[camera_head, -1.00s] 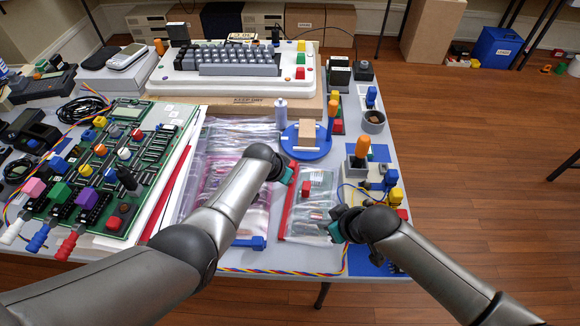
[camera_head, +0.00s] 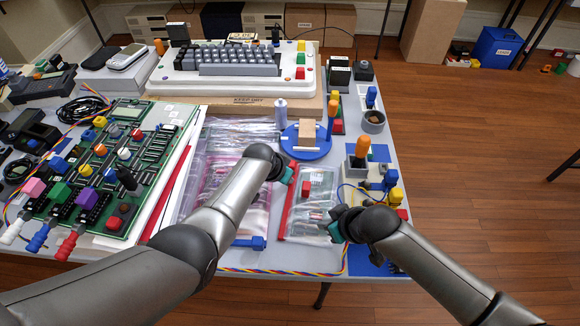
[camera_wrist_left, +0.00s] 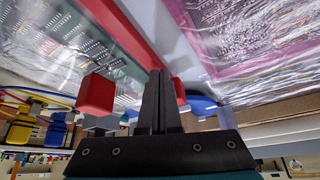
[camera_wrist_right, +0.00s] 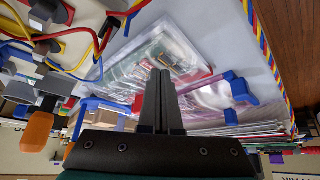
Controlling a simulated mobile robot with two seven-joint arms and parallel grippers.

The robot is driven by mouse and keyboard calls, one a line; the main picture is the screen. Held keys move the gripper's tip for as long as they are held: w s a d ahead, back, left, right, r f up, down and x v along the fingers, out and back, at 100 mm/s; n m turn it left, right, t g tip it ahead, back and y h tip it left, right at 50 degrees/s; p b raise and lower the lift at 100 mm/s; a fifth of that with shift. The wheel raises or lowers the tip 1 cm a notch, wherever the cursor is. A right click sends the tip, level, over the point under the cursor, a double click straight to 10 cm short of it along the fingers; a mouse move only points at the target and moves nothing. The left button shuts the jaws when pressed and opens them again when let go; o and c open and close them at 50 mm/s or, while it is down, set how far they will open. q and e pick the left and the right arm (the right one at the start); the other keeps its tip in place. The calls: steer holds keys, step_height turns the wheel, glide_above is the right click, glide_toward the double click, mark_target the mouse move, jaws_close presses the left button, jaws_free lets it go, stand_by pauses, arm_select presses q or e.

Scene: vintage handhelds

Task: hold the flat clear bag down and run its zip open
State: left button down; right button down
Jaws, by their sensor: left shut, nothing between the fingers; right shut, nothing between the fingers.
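The flat clear bag (camera_head: 318,208) lies on the table with a green circuit board inside and a red zip strip (camera_head: 288,205) along its left edge. A small red block (camera_head: 306,187) shows on the bag; it also shows in the left wrist view (camera_wrist_left: 96,94). My left gripper (camera_head: 290,174) is shut and empty at the far end of the red strip; a red piece (camera_wrist_left: 179,91) shows just beyond its fingers, partly hidden. My right gripper (camera_head: 334,228) is shut and empty at the bag's near right corner. Whether either gripper touches the bag is unclear.
A pink-edged bag (camera_head: 256,216) with a blue slider (camera_head: 258,243) lies left of the clear bag. A blue round stand (camera_head: 306,146) is behind it. Coloured joystick parts (camera_head: 362,150) crowd the right edge, and a striped cable (camera_head: 300,273) runs along the front.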

stand_by(0.3)
arm_select(q)
steer(key=shift+s, duration=0.6)
steer(key=shift+r, duration=0.1)
step_height(320, 180, up, 7)
stand_by(0.5)
